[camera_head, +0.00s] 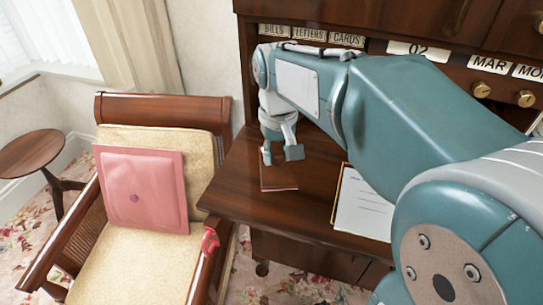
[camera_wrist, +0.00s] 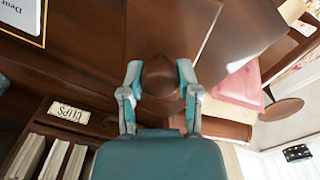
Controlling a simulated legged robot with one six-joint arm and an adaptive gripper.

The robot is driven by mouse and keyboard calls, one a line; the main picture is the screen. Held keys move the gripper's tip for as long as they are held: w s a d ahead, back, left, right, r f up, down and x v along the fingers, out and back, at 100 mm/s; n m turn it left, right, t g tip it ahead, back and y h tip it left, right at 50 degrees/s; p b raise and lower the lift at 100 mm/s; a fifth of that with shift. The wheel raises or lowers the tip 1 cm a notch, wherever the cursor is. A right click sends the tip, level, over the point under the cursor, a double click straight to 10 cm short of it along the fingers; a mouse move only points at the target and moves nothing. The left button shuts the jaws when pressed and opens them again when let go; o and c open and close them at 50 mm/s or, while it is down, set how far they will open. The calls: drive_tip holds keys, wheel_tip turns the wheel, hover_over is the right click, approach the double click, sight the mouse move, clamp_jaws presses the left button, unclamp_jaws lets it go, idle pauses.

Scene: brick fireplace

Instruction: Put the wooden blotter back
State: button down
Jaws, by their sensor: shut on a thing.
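The wooden blotter (camera_head: 279,180) shows in the head view as a reddish-brown piece below my gripper (camera_head: 281,154), over the left part of the desk top. My gripper hides most of its upper part. In the wrist view, my gripper (camera_wrist: 160,80) has its two fingers on either side of the blotter's round brown knob (camera_wrist: 160,72), shut on it. The blotter's brown body blends with the dark desk behind it there. I cannot tell whether its underside touches the desk.
The wooden desk (camera_head: 240,190) has labelled slots (camera_head: 308,34) and a calendar (camera_head: 490,64) at the back. A paper sheet (camera_head: 363,207) lies right of my gripper.

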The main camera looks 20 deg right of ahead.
sight(276, 165)
drive_tip(key=shift+w+f, duration=0.2)
drive_tip(key=shift+f, duration=0.8)
drive_tip(key=shift+w+f, duration=0.2)
drive_tip(key=shift+f, duration=0.8)
drive_tip(key=shift+f, duration=0.1)
drive_tip(key=shift+c, duration=1.6)
unclamp_jaws()
